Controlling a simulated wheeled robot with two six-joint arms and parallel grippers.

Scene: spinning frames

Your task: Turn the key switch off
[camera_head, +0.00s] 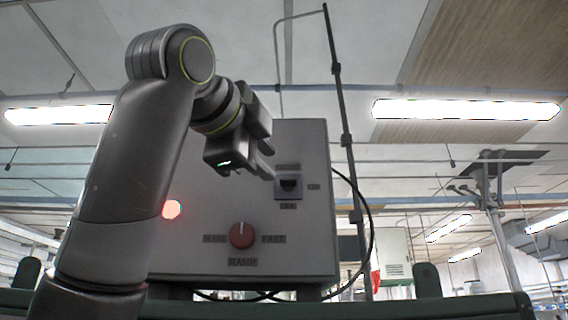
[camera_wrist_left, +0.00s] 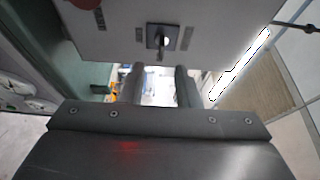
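The key switch (camera_head: 289,185) is a dark switch on a small square plate on the front of a grey control box (camera_head: 300,245). It has small labels around it that I cannot read. In the left wrist view the switch (camera_wrist_left: 162,38) shows beyond the fingertips, in line with the gap, with a dark key-like piece standing out of it. My left gripper (camera_head: 266,161) is just left of and above the switch in the head view. Its two fingers (camera_wrist_left: 160,70) are apart with nothing between them, and they look clear of the switch. My right gripper is not in view.
A red knob (camera_head: 241,235) marked FAST and RAMP sits low on the box. A lit red lamp (camera_head: 171,209) is at the box's left, beside my arm. A black cable (camera_head: 372,230) loops out on the right. A thin pole (camera_head: 342,110) stands behind.

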